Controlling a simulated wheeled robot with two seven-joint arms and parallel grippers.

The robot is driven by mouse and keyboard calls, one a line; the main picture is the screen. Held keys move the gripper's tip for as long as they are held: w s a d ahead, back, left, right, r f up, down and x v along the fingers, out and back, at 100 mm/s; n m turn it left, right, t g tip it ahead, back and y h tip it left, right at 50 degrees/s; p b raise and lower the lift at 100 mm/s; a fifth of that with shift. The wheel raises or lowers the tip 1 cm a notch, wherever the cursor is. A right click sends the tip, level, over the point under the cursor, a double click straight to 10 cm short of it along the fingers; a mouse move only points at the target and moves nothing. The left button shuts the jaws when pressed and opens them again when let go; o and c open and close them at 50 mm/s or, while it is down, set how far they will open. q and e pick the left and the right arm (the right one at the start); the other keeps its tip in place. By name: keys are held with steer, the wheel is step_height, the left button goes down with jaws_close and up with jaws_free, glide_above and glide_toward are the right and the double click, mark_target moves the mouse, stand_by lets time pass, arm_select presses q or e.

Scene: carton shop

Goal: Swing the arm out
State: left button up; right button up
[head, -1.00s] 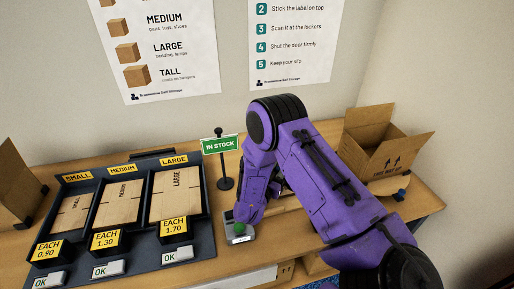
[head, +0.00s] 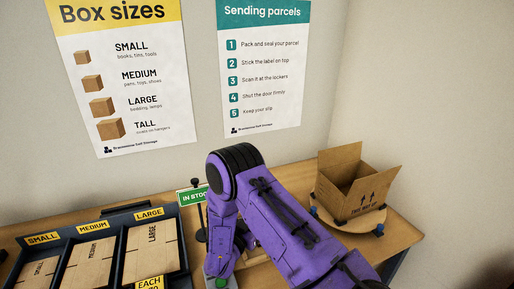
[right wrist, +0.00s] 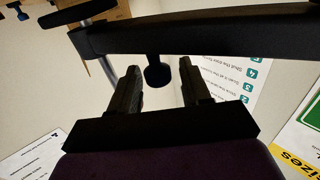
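In the right wrist view, a black bar (right wrist: 210,38) runs across the top, by a silvery post. A black knob (right wrist: 158,73) hangs below the bar. The two fingers of my right gripper (right wrist: 160,64) are apart, with the knob showing in the gap between them; I cannot tell whether they touch it. In the head view my purple right arm reaches down to the counter and hides its gripper and most of what stands behind it. My left gripper is in neither view.
An open carton (head: 355,190) stands on a round board (head: 368,224) at the counter's right. A green IN STOCK sign (head: 190,197) stands left of my arm. A black rack (head: 186,262) holds flat cartons at the left. Posters hang behind.

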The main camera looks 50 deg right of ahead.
steer(key=shift+r, duration=0.2)
step_height(320, 180, up, 3)
steer(key=shift+a+b, duration=0.1)
steer(key=shift+b, duration=0.6)
steer(key=s+a+r+b, duration=0.1)
steer(key=s+a+r, duration=0.8)
steer(key=a, duration=0.1)
steer(key=shift+a+r, duration=0.3)
steer(key=shift+r, duration=0.05)
